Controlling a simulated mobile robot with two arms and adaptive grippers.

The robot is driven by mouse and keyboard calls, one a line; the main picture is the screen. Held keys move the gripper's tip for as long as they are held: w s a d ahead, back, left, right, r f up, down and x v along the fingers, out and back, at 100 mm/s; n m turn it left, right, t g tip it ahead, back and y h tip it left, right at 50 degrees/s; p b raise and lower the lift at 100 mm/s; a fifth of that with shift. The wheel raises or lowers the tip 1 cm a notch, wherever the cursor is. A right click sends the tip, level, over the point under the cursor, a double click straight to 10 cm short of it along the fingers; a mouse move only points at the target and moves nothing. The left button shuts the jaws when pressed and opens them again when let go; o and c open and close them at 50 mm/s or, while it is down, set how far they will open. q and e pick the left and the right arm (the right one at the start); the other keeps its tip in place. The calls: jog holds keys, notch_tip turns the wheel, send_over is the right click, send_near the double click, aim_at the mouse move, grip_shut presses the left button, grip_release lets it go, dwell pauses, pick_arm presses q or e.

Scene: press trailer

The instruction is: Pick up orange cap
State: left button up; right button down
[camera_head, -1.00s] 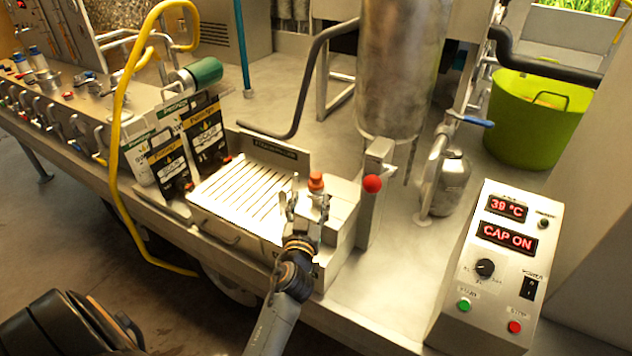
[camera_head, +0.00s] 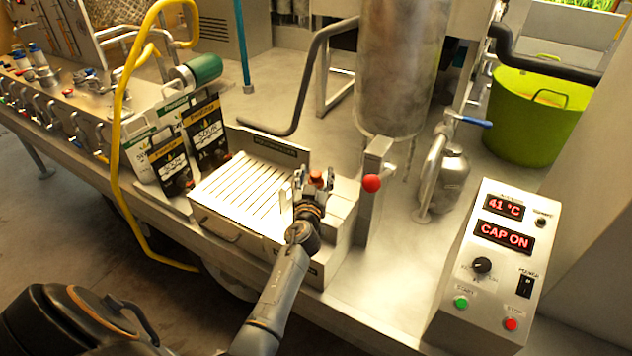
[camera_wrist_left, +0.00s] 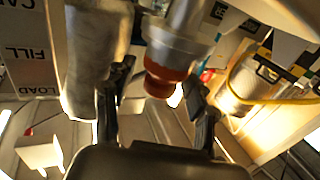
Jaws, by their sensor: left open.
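The orange cap (camera_head: 316,178) sits at the right end of the slatted metal tray (camera_head: 237,196). In the left wrist view the orange cap (camera_wrist_left: 165,80) shows large, on the end of a round metal neck (camera_wrist_left: 178,45). My left gripper (camera_head: 314,186) is open, with its fingers on either side of the cap in the head view. In the left wrist view the open fingers of my left gripper (camera_wrist_left: 160,88) flank the cap, with gaps visible; I see no clear contact. My right gripper is not in view.
A steel cylinder (camera_head: 397,70) and a red-ball lever (camera_head: 372,183) stand right of the cap. A control box (camera_head: 492,262) reads 41 °C and CAP ON. Dark bags (camera_head: 205,128) stand behind the tray on the left. A yellow hose (camera_head: 117,130) loops at left.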

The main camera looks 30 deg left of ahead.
pick_arm(q)
grip_shut()
jog(key=shift+r, duration=0.15)
